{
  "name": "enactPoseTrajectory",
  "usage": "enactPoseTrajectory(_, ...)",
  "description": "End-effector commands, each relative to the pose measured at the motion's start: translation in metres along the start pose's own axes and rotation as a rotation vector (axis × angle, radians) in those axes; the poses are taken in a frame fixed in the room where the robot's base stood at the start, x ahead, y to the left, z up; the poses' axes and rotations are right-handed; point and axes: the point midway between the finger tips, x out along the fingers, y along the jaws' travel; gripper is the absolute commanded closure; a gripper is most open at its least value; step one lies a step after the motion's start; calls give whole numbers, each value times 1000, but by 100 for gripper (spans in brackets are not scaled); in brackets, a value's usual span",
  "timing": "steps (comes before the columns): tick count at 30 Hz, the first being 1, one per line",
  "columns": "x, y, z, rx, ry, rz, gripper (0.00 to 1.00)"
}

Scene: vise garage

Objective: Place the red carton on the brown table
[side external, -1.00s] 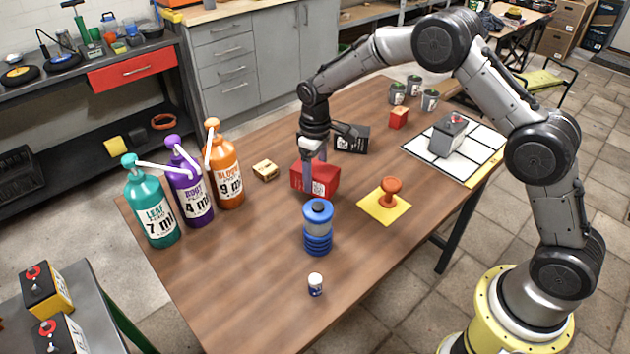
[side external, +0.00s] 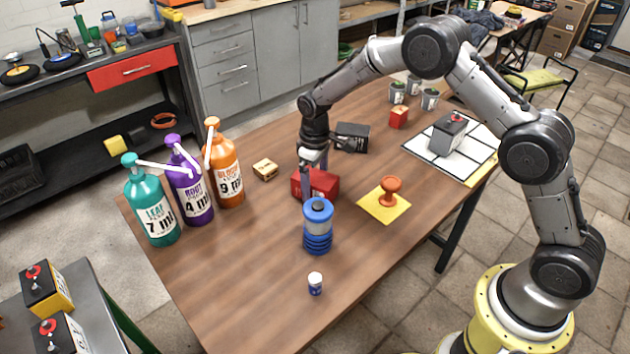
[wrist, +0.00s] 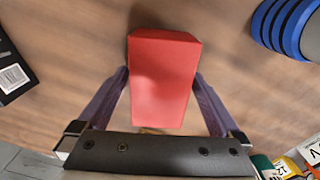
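The red carton (side external: 317,184) is at the middle of the brown table (side external: 265,290), just behind a blue-and-grey cylinder (side external: 318,228). My gripper (side external: 309,182) points down at it. In the wrist view the carton (wrist: 162,80) lies between the two purple fingers of my gripper (wrist: 162,74), one along each long side. The fingertips meet its sides, so the gripper looks shut on it. The carton is at or very near the tabletop; I cannot tell whether its underside touches.
An orange knob on a yellow pad (side external: 388,197) is to the right. A black box (side external: 352,137) is behind, a small tan box (side external: 265,169) to the left. Three pump bottles (side external: 187,184) line the left edge. A white tile board (side external: 473,155) is at right. The front-left tabletop is clear.

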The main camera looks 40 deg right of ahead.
Motion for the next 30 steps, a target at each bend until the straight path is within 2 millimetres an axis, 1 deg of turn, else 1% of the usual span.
enactPoseTrajectory(4, 0, 0, 0, 0, 0, 0, 0)
enactPoseTrajectory(7, -13, 0, -1, 0, 3, 1, 0)
enactPoseTrajectory(11, -37, -1, 1, 0, 5, 1, 0)
enactPoseTrajectory(14, -60, -4, 5, 0, 6, 2, 0)
enactPoseTrajectory(18, -90, -3, 5, 0, 5, 1, 0)
enactPoseTrajectory(21, -108, -3, 5, 0, 5, 1, 0)
enactPoseTrajectory(25, -126, -4, 6, 0, 3, 1, 0)
enactPoseTrajectory(30, -137, -4, 6, 0, 1, 0, 0)
